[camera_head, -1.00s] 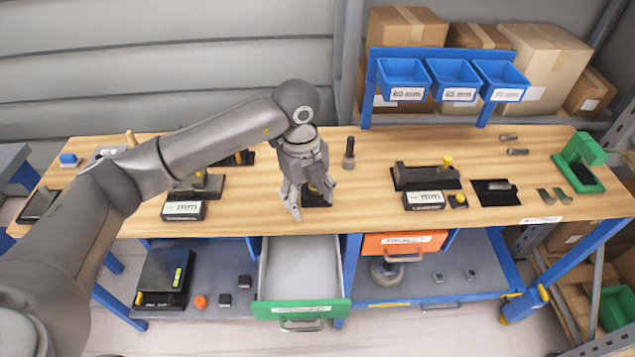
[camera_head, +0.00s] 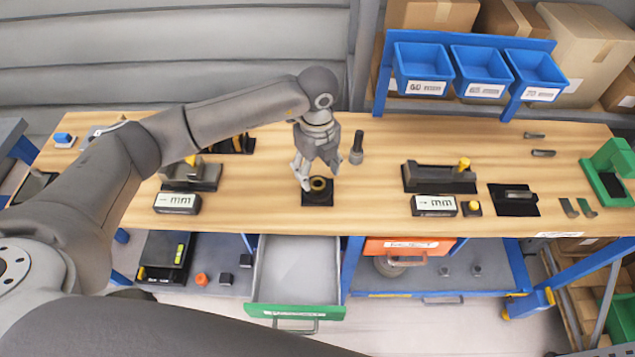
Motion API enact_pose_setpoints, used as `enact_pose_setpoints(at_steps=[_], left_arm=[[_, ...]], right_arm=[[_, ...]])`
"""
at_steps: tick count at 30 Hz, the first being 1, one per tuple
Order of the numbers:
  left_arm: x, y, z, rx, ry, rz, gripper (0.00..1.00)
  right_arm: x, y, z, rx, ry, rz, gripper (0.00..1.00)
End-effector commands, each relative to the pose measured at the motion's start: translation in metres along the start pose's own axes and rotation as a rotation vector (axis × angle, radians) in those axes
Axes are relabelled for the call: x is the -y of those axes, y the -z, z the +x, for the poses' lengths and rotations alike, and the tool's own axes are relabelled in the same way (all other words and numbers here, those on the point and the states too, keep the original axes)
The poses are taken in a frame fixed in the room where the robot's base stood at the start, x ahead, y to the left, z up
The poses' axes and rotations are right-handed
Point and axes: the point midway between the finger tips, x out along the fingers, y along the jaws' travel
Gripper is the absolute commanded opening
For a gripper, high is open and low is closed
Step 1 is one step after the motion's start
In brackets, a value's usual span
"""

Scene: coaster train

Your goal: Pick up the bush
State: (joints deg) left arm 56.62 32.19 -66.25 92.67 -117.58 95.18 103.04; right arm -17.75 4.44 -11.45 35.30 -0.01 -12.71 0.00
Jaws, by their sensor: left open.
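The bush looks like a small brass-coloured ring (camera_head: 318,184) on a square black pad (camera_head: 317,199) in the middle of the workbench. My left gripper (camera_head: 320,175) points down with its fingers spread at the back edge of the ring, one finger to each side. It holds nothing. I cannot tell whether the fingertips touch the ring or the pad. My right gripper is not in view.
A dark upright pin (camera_head: 356,149) stands just right of the gripper. Gauges with displays (camera_head: 177,203) (camera_head: 434,205) stand left and right. Blue bins (camera_head: 423,70) are at the back. An open green-fronted drawer (camera_head: 296,312) juts out below the bench.

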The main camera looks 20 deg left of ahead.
Motion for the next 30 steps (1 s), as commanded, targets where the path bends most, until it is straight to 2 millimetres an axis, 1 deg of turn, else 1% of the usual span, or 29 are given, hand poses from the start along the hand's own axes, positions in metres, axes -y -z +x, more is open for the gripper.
enact_pose_setpoints(at_steps=[2, 5, 9, 12, 15, 22, 23, 30], left_arm=[[0.000, 0.000, 0.003, 0.000, -0.001, 0.000, 0.58], [0.000, -0.001, 0.011, -0.001, -0.002, 0.000, 0.58], [0.001, -0.003, 0.028, -0.001, -0.003, -0.001, 0.58], [0.002, -0.004, 0.043, -0.001, -0.003, -0.001, 0.58], [0.002, -0.004, 0.052, 0.000, -0.001, 0.000, 0.58], [0.002, -0.004, 0.055, 0.001, 0.001, 0.001, 0.58], [0.002, -0.004, 0.055, 0.001, 0.001, 0.001, 0.57], [0.002, -0.004, 0.054, 0.001, 0.001, 0.000, 0.26]], right_arm=[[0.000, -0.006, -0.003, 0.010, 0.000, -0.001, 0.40], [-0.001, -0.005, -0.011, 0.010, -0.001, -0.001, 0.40], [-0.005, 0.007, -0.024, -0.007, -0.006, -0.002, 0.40], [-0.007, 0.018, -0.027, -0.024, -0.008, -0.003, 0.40], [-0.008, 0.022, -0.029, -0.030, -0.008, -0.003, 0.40], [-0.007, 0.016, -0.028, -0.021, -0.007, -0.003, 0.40], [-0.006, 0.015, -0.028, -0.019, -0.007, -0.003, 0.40], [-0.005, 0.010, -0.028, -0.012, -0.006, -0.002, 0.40]])
